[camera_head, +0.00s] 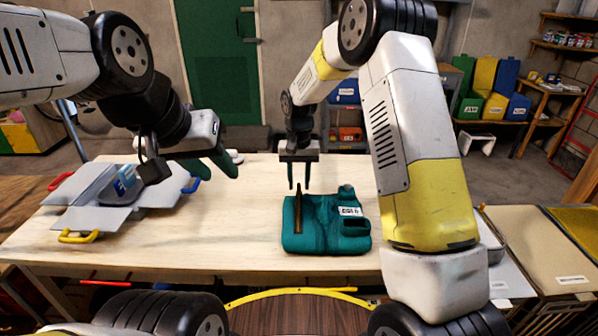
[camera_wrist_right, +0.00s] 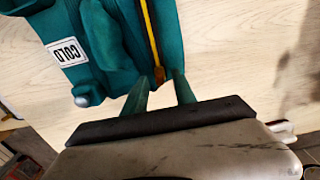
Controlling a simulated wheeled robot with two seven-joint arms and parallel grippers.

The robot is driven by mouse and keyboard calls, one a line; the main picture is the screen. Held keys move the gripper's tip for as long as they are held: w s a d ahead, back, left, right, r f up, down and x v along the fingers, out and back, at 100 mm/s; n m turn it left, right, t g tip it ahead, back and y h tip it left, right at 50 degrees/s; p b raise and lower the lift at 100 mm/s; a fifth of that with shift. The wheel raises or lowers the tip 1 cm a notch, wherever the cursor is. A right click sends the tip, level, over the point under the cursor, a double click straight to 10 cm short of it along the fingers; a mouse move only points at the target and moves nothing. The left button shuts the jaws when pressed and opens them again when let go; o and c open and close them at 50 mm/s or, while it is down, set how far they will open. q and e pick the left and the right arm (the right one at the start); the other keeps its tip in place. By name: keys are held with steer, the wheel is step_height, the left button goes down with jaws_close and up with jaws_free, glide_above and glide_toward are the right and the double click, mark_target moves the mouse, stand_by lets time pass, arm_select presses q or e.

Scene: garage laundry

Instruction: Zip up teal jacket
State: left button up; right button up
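The teal jacket (camera_head: 325,235) lies folded on the wooden table, with a white label reading "COLD" in the right wrist view. A zipper line (camera_head: 299,212) runs along its left part; it shows yellow in the right wrist view (camera_wrist_right: 150,35), with a small brown-orange pull (camera_wrist_right: 159,74) at its near end. My right gripper (camera_head: 299,186) points down at the jacket's far edge. In the right wrist view its open fingers (camera_wrist_right: 160,82) stand either side of the pull, apart from each other; contact cannot be told. My left gripper (camera_head: 222,178) is open and empty, left of the jacket above the table.
My right arm crosses over the table's right side. The table (camera_head: 235,235) is bare between the grey items and the jacket. Colored bins (camera_head: 490,90) stand at the back right.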

steer(key=shift+r, duration=0.1)
step_height(320, 180, up, 8)
steer(key=shift+f, duration=0.2)
stand_by(0.4)
steer(key=s+d+r+t+y, duration=0.1)
steer(key=s+d+r+t, duration=0.1)
steer(key=s+d+r, duration=0.4)
steer(key=s+d+r+t+y, duration=0.1)
steer(key=s+d+r, duration=0.3)
steer(key=s+r, duration=0.35)
steer(key=s+d+r+t, duration=0.1)
steer(key=s+d+t, duration=0.2)
steer(key=s, duration=1.2)
steer(key=shift+d+r+n, duration=0.25)
steer(key=shift+d+n, duration=0.05)
steer(key=shift+d, duration=0.35)
